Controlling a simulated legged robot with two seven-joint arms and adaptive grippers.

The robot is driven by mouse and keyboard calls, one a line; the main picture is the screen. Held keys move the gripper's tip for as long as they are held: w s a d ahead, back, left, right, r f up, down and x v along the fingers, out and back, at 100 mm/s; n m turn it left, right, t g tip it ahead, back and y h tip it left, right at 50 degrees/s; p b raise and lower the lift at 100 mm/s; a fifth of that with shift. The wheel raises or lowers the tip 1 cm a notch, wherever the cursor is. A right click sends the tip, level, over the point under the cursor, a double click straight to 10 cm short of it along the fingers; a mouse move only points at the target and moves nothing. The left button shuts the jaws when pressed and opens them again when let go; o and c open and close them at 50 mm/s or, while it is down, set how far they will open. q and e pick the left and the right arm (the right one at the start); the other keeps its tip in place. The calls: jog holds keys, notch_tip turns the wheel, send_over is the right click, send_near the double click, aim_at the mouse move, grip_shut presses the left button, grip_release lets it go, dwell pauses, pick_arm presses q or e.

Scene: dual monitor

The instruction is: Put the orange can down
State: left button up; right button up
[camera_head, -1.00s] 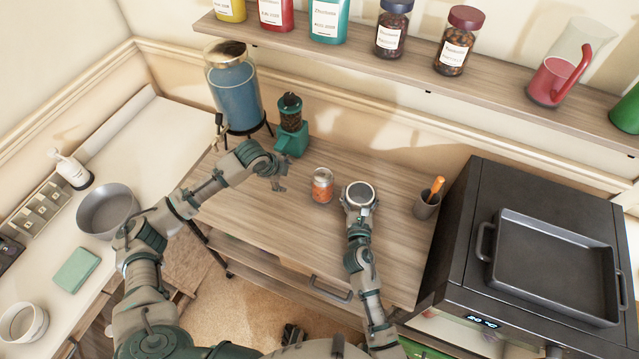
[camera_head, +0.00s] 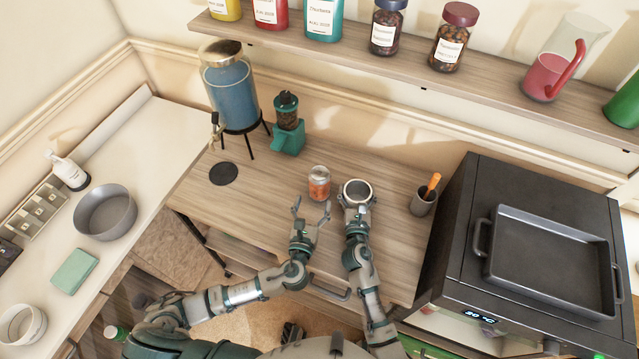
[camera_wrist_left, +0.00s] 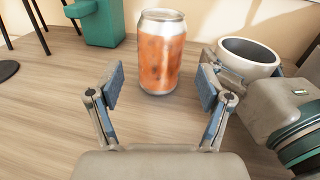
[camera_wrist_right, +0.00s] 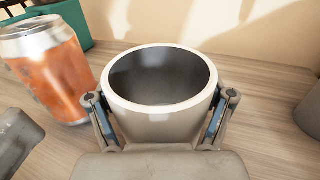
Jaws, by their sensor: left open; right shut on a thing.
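The orange can (camera_head: 319,184) stands upright on the wooden table, with a silver rim. It shows large in the left wrist view (camera_wrist_left: 161,52) and at the left of the right wrist view (camera_wrist_right: 50,75). My left gripper (camera_head: 312,211) is open and empty, just in front of the can. Its fingers (camera_wrist_left: 158,88) point at the can and do not reach around it. My right gripper (camera_wrist_right: 160,115) is shut on a whitish cup (camera_head: 357,191), which is open at the top, looks empty and is upright, just right of the can.
A green grinder (camera_head: 288,128) and a blue dispenser (camera_head: 231,95) stand at the back left. A grey holder with an orange-handled tool (camera_head: 424,201) is to the right, beside the black oven (camera_head: 480,190). A black disc (camera_head: 223,174) lies on the table.

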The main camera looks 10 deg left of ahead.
aim_at(321, 167)
pick_arm(q)
jog(key=shift+w+d, duration=0.15)
jog(key=shift+w, duration=0.15)
jog(key=w, duration=1.1)
jog(key=shift+w+f, duration=0.1)
jog(key=c, duration=1.5)
notch_tip(321, 167, up, 10)
jog(key=shift+r, duration=0.1)
